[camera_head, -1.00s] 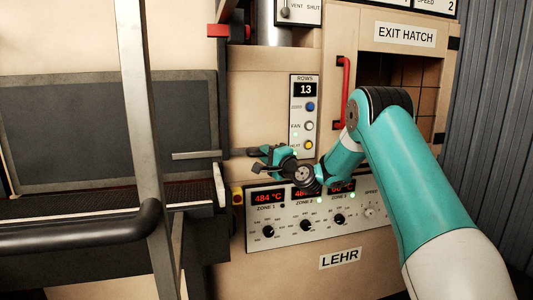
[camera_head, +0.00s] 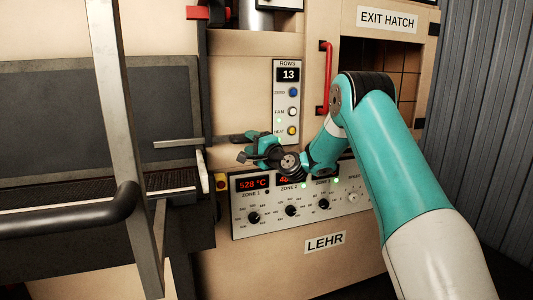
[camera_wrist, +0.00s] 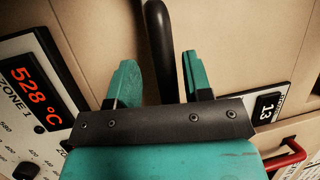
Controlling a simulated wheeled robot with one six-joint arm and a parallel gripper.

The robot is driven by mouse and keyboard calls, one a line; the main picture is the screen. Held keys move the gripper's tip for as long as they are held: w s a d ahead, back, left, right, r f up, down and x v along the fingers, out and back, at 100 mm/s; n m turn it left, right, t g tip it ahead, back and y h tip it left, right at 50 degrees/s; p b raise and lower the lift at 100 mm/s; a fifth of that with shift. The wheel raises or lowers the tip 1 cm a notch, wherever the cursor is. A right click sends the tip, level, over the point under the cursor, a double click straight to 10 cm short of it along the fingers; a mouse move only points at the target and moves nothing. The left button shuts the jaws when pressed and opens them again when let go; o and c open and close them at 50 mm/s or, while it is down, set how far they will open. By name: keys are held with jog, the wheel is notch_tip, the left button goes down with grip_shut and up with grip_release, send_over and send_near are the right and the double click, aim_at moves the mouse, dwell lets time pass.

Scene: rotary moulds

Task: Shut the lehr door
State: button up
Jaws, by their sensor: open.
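A large dark grey panel (camera_head: 95,120) stands upright at the left of the lehr body (camera_head: 265,260); I cannot tell whether it is the lehr door. A dark lever (camera_head: 226,138) sticks out from the lehr front beside it. My gripper (camera_head: 250,148) is at the right end of this lever, above the zone dials. In the wrist view a black rounded bar (camera_wrist: 159,40) runs up between the two teal fingers of my gripper (camera_wrist: 157,72). The fingers are open, with gaps on both sides of the bar.
The zone panel (camera_head: 275,222) with dials is just below my gripper, and the rows button panel (camera_head: 287,105) is just above right. The exit hatch opening (camera_head: 385,75) with a red handle (camera_head: 325,78) is at upper right. A grey post (camera_head: 115,100) and black rail (camera_head: 70,222) stand at left.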

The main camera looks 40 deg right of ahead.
jog(key=b+v, duration=0.9)
jog(key=v, duration=0.7)
jog(key=shift+s, duration=0.35)
jog(key=shift+f, duration=0.1)
jog(key=s+a+f+n+g+y, duration=0.1)
jog(key=s+a+n+g+y, duration=0.25)
jog(key=a, duration=0.55)
jog(key=s+a+f+n+g+y, duration=0.1)
jog(key=a+n+g+y, duration=0.1)
jog(key=a+n+g, duration=0.35)
jog(key=s+a+f+n+g+y, duration=0.1)
jog(key=s+a+n+g+y, duration=0.3)
jog(key=a, duration=0.7)
jog(key=s+a+f+n+g+h, duration=0.3)
jog(key=s+n+h, duration=0.15)
jog(key=s, duration=0.55)
jog(key=s+a+f+n+g+h, duration=0.25)
jog(key=s+n+g, duration=0.2)
jog(key=s, duration=0.45)
notch_tip(320, 180, up, 21)
jog(key=s+p, duration=0.1)
jog(key=p, duration=2.1)
jog(key=shift+d+n+t+h, duration=0.25)
jog(key=shift+n+t+h, duration=0.1)
jog(key=shift+n, duration=0.05)
